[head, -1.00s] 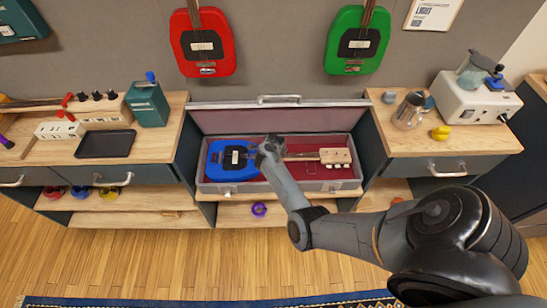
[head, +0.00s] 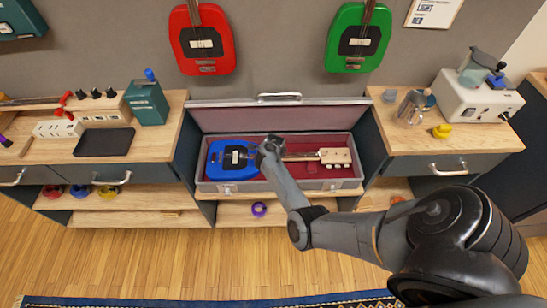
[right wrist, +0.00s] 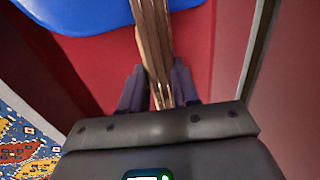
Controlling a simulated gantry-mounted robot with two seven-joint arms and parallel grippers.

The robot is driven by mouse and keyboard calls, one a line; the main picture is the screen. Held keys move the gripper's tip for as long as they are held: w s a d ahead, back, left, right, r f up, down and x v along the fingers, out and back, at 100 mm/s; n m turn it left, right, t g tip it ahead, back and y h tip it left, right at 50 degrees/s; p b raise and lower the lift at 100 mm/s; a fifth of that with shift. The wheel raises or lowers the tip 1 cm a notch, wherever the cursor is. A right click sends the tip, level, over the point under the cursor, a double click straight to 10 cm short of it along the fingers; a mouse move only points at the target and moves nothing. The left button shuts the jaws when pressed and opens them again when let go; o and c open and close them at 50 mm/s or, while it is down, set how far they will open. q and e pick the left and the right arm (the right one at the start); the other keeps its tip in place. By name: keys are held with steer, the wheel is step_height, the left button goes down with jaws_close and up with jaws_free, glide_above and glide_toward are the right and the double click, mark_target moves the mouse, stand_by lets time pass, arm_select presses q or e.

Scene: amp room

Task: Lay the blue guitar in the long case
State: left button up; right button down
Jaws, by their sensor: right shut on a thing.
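The blue guitar (head: 232,157) lies in the open long case (head: 207,187), its body at the left end and its pale headstock (head: 335,157) at the right. The case has a red lining and its lid (head: 280,118) stands raised at the back. My right gripper (head: 268,152) is at the neck, just right of the body, and hides part of it. In the right wrist view my right gripper (right wrist: 161,88) is shut on the guitar's neck (right wrist: 154,45), with the red lining below. My left gripper is not in view.
A red guitar (head: 203,42) and a green guitar (head: 357,38) hang on the wall behind. Counters flank the case, with a black tray (head: 104,142) on the left and a metal jug (head: 413,107) on the right. A purple ring (head: 259,209) sits on the shelf below.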

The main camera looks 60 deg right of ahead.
steer(key=shift+w+f+b, duration=0.15)
steer(key=shift+f+b, duration=0.6)
steer(key=shift+f, duration=0.05)
steer(key=shift+d, duration=0.1)
stand_by(0.3)
steer(key=c, duration=1.1)
jaws_free()
steer(key=o, duration=0.3)
steer(key=shift+o, duration=0.2)
steer(key=shift+f, duration=0.3)
steer(key=shift+s+a+r, duration=0.2)
steer(key=shift+r, duration=0.15)
steer(key=p+v, duration=0.5)
steer(key=v, duration=0.5)
steer(key=shift+r, duration=0.2)
